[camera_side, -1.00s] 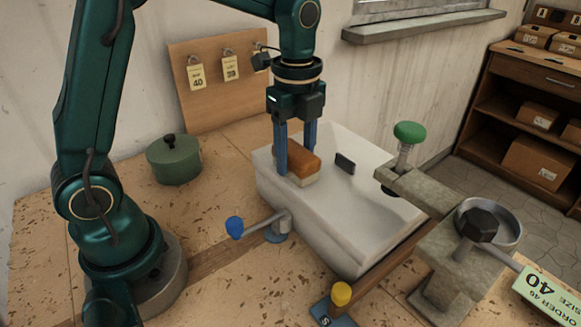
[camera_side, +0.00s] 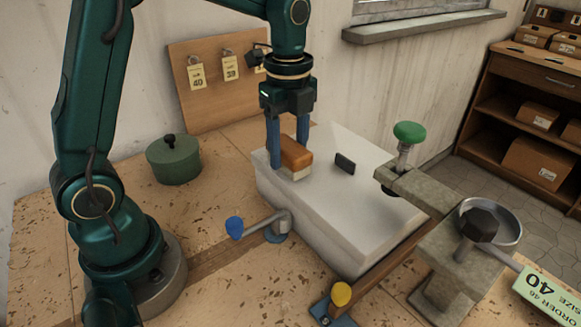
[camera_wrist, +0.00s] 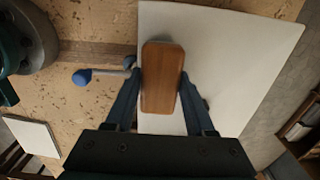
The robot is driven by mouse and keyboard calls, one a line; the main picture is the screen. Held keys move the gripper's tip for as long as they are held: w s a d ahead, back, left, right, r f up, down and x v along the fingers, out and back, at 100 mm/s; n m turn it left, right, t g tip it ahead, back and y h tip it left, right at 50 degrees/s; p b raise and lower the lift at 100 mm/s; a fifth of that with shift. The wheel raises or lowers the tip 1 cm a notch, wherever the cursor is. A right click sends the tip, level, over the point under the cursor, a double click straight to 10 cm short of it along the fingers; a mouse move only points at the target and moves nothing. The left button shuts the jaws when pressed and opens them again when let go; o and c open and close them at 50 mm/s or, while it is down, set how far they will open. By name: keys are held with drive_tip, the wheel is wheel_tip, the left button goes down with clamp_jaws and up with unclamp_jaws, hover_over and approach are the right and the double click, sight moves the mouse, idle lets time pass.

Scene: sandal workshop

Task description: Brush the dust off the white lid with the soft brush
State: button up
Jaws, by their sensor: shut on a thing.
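The white lid (camera_side: 355,215) is a large pale box-like slab on the bench; it also shows in the wrist view (camera_wrist: 225,50). My gripper (camera_side: 287,160) is shut on the soft brush (camera_side: 296,152), which has a brown wooden back and pale bristles underneath. The brush is at the lid's back-left part, with its bristles at or just above the top surface; I cannot tell if they touch. In the wrist view the brush back (camera_wrist: 162,77) sits between the two fingers. A small dark block (camera_side: 345,163) stands on the lid.
A blue-knobbed lever (camera_side: 235,227) stands at the lid's left front. A green-knobbed clamp (camera_side: 409,132) reaches over its right side. A yellow knob (camera_side: 341,293) is in front. A green lidded pot (camera_side: 173,160) sits at the left. Brown flecks cover the bench.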

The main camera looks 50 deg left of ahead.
sight(302, 155)
drive_tip(key=shift+d, duration=1.7)
drive_tip(key=shift+d, duration=0.1)
drive_tip(key=shift+d, duration=2.05)
wheel_tip(302, 155, up, 8)
